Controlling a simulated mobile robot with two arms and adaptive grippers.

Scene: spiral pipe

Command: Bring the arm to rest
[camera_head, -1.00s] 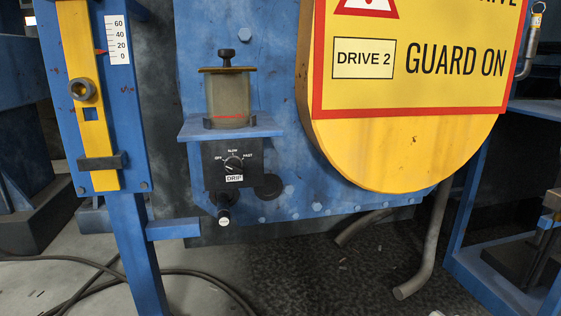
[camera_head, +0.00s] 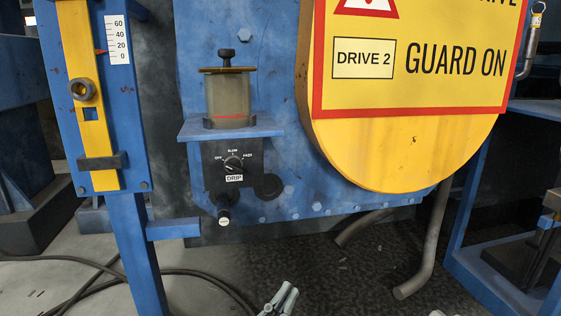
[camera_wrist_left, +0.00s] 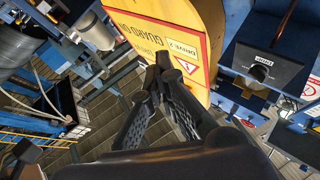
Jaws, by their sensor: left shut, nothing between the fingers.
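My left gripper (camera_head: 280,298) shows at the bottom edge of the head view as pale grey fingers over the dark floor, in front of the machine. In the left wrist view, its dark fingers (camera_wrist_left: 160,66) come together at the tips with nothing between them. The yellow guard (camera_wrist_left: 185,48) lies behind the fingers there. I cannot tell how far apart they are. My right gripper is not in view.
The yellow guard (camera_head: 400,160) hangs at the right. A blue post with a scale (camera_head: 118,45) stands at the left. Cables (camera_head: 150,272) and grey pipes (camera_head: 425,250) are low down.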

